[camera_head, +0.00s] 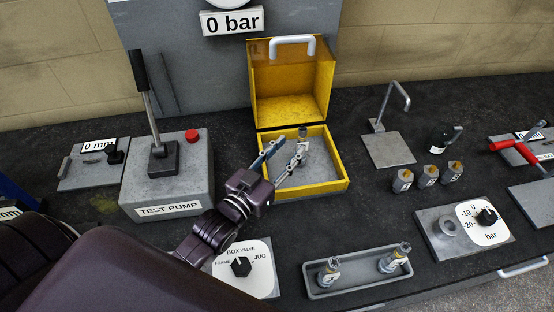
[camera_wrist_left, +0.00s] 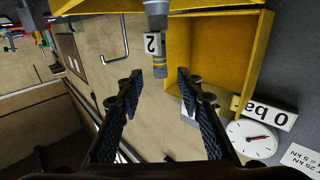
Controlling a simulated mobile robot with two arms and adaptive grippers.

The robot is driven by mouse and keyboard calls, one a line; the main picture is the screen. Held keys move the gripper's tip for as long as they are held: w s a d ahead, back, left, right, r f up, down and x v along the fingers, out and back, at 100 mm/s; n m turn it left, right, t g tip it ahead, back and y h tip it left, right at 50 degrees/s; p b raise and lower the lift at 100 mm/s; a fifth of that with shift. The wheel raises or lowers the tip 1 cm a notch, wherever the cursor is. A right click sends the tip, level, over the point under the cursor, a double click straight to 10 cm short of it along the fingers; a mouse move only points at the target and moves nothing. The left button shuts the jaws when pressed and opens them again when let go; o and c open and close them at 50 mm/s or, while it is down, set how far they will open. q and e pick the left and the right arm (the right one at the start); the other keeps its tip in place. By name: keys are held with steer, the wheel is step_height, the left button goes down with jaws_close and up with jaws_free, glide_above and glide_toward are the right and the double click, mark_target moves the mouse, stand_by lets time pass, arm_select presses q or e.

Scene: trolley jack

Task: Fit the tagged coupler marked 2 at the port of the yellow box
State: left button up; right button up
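The yellow box (camera_head: 342,165) stands with its lid raised at the back middle; its yellow walls also show in the wrist view (camera_wrist_left: 228,50). The coupler tagged 2 (camera_wrist_left: 153,43) hangs from a grey fitting (camera_wrist_left: 155,8) at the box's edge in the wrist view, in line with it and seemingly joined. In the head view this coupler (camera_head: 302,146) is small and partly hidden by the fingers. My left gripper (camera_head: 286,153) reaches over the box's front left. Its fingers (camera_wrist_left: 160,82) are open, one each side of the coupler's free end, with gaps. My right gripper is out of view.
A grey tray (camera_head: 360,285) at the front holds two more tagged couplers. The test pump (camera_head: 167,187) stands left, the box valve panel (camera_head: 258,281) in front. Several small tagged fittings (camera_head: 428,176) and a bar regulator (camera_head: 463,235) stand right. A gauge (camera_wrist_left: 251,138) reads 0 bar.

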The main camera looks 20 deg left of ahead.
arm_select(q)
steer(key=shift+s+a+r, duration=0.1)
steer(key=shift+s+a, duration=0.15)
steer(key=shift+s, duration=0.95)
steer(key=shift+s+a, duration=0.2)
steer(key=shift+s, duration=1)
